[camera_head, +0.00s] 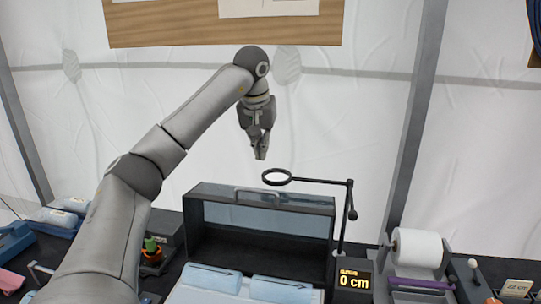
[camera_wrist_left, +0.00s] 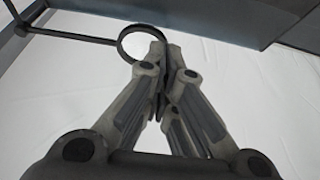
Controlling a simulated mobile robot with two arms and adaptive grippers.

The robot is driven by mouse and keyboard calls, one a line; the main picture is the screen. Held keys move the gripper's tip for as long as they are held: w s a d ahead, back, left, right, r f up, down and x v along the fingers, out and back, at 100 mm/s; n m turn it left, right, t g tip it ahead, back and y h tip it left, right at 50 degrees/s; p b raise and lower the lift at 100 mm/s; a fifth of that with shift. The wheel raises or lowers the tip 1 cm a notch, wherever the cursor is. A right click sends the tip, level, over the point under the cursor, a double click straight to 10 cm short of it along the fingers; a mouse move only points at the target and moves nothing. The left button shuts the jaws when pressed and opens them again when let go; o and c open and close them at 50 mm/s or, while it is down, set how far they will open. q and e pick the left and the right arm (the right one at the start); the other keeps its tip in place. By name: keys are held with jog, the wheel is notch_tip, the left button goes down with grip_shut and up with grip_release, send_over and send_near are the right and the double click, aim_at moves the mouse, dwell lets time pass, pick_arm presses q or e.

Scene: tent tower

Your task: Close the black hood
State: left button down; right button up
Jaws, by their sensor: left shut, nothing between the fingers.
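The black hood (camera_head: 318,224) stands raised and open in the lower middle of the head view, with a bluish clear panel and a grey handle (camera_head: 258,191) along its top. Two light blue folded pieces (camera_head: 212,278) lie in front of its open side. My left gripper (camera_head: 260,155) is shut and empty, pointing down in the air above the hood, apart from it. In the left wrist view its closed fingertips (camera_wrist_left: 166,50) show near a dark ring. A grey-blue panel edge fills that view's top right; I cannot tell if it is the hood. My right gripper is not in view.
A magnifier ring (camera_head: 277,177) on a jointed black arm stands by the hood's right top edge, close below my left gripper. A display reading 0 cm (camera_head: 354,280), a white roll (camera_head: 418,248) and a small green-topped pot (camera_head: 152,250) flank the hood.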

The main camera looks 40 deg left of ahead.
aim_at(261, 199)
pick_arm(q)
jog(key=p+x, duration=0.2)
jog(key=x, duration=0.7)
jog(key=s, duration=0.1)
jog(key=s+d, duration=0.1)
jog(key=s, duration=0.1)
jog(key=shift+s+d+r+p, duration=0.15)
jog(key=shift+d+r+p, duration=0.1)
jog(key=shift+d+p, duration=0.1)
jog(key=shift+s+d, duration=0.1)
jog(key=shift+s, duration=0.1)
jog(key=shift+f, duration=0.15)
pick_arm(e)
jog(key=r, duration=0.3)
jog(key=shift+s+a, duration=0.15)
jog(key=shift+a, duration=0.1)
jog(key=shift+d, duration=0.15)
